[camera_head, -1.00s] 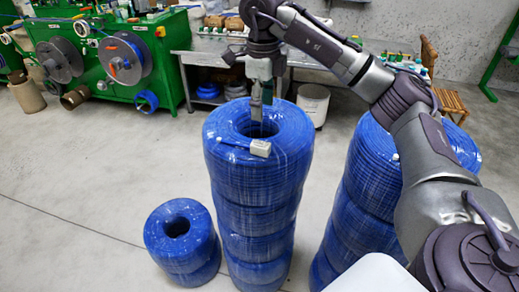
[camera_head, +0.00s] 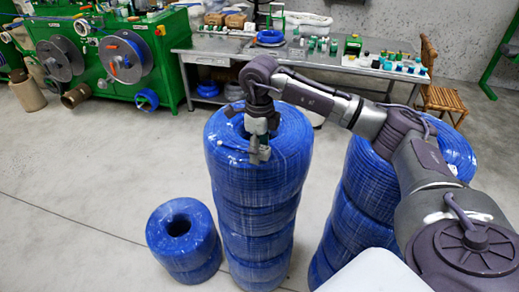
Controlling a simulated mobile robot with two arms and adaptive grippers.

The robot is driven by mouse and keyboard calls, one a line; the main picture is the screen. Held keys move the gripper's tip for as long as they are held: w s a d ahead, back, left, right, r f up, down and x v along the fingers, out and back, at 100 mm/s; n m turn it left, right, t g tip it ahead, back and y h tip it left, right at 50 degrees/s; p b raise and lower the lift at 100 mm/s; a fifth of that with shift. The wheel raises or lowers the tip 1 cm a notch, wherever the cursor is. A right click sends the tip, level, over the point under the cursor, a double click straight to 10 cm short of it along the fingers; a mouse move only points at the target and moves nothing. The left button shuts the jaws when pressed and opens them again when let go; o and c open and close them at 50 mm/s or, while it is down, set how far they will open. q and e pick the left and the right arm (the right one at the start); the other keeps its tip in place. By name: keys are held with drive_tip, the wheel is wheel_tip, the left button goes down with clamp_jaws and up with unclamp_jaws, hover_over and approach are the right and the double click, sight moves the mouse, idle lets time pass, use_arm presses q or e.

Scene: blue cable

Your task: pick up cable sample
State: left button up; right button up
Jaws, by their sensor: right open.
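The tall middle stack of blue cable coils (camera_head: 255,190) stands on the floor. A short blue cable end (camera_head: 232,148) shows on its top coil, at the front rim. The pale block at that cable's end is mostly or wholly hidden behind my right gripper. My right gripper (camera_head: 259,156) points down over the front rim of the top coil, at the cable end. Its fingers are open; I cannot tell whether they touch the cable sample. My left gripper is out of view.
A short coil stack (camera_head: 183,240) stands to the left, and another tall stack (camera_head: 350,215) to the right under my arm. A metal workbench (camera_head: 215,58) with small items is behind, a green machine (camera_head: 170,50) at the back left.

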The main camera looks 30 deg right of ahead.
clamp_jaws()
drive_tip(key=shift+r, duration=0.15)
